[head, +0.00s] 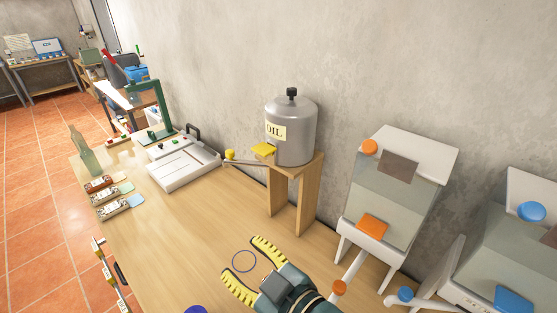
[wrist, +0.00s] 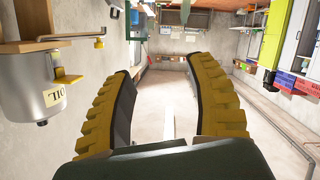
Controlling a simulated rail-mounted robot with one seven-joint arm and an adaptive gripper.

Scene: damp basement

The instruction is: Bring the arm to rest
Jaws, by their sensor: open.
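My gripper (head: 247,270) is over the wooden workbench at the lower middle of the head view. Its two yellow ribbed fingers are spread apart with nothing between them. In the wrist view my gripper (wrist: 168,90) also shows open and empty, with the room beyond it. A thin ring (head: 244,261) shows between the fingers in the head view; I cannot tell whether it lies on the bench below. The grey oil can (head: 291,130) stands on a wooden stand behind my gripper, apart from it. The oil can (wrist: 38,105) is at the left in the wrist view.
Two dispensers, one with orange parts (head: 398,190) and one with blue parts (head: 515,245), stand close at the right. A white device (head: 183,165), a glass bottle (head: 83,150) and small trays (head: 115,207) sit further along. The bench middle (head: 185,225) is clear.

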